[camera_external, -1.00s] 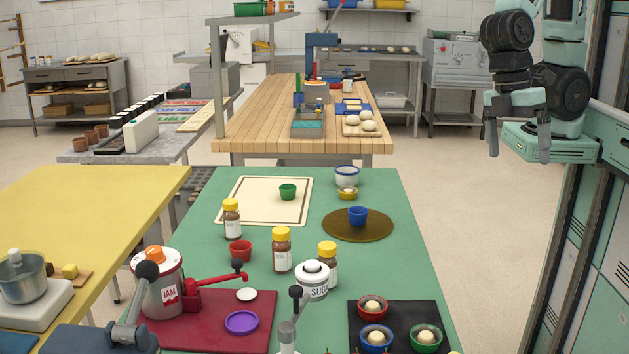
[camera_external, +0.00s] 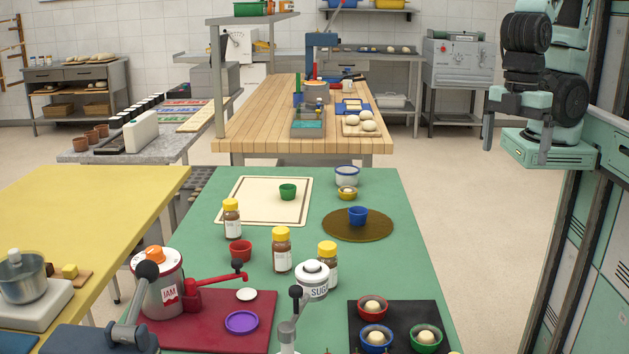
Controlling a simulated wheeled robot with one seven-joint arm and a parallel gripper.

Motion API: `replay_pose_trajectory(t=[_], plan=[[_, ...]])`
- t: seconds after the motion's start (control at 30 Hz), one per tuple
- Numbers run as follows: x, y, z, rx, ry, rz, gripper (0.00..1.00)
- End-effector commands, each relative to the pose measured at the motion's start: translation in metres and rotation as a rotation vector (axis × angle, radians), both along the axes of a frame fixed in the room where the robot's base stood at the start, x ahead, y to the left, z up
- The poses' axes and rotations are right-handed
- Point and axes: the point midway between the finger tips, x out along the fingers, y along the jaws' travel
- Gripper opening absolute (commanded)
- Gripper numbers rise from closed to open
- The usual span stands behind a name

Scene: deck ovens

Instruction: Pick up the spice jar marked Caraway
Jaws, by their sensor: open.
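Three spice jars with yellow lids and white labels stand upright on the green table. One jar (camera_external: 232,222) is at the back left by the cream board, one jar (camera_external: 282,252) is in the middle, and one jar (camera_external: 328,262) is to the right, partly hidden by the sugar canister. The label writing is too small to read, so I cannot tell which is Caraway. My gripper (camera_external: 516,140) is open and empty, fingers pointing down, at the upper right, well apart from the jars.
The sugar canister (camera_external: 312,281) stands close in front of the right jar. A red cup (camera_external: 240,250) sits between the left and middle jars. A jam dispenser (camera_external: 160,285) is at the front left. The green table (camera_external: 390,260) is clear right of the jars.

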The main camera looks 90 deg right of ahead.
Motion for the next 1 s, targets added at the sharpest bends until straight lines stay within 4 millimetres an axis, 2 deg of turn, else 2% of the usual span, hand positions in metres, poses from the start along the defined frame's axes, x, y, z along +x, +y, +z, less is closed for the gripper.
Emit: replay_pose_trajectory(t=[0.27,0.3,0.4,0.43,0.73,0.87,1.0], plan=[[0.000,0.000,0.000,0.000,0.000,0.000,1.00],[0.000,0.000,0.000,0.000,0.000,0.000,0.97],[0.000,0.000,0.000,0.000,0.000,0.000,0.69],[0.000,0.000,0.000,0.000,0.000,0.000,0.63],[0.002,0.000,-0.002,0.001,0.000,-0.008,0.63],[0.020,-0.001,-0.023,0.012,-0.014,-0.092,0.63],[0.061,-0.002,-0.071,0.069,-0.044,-0.293,0.63]])
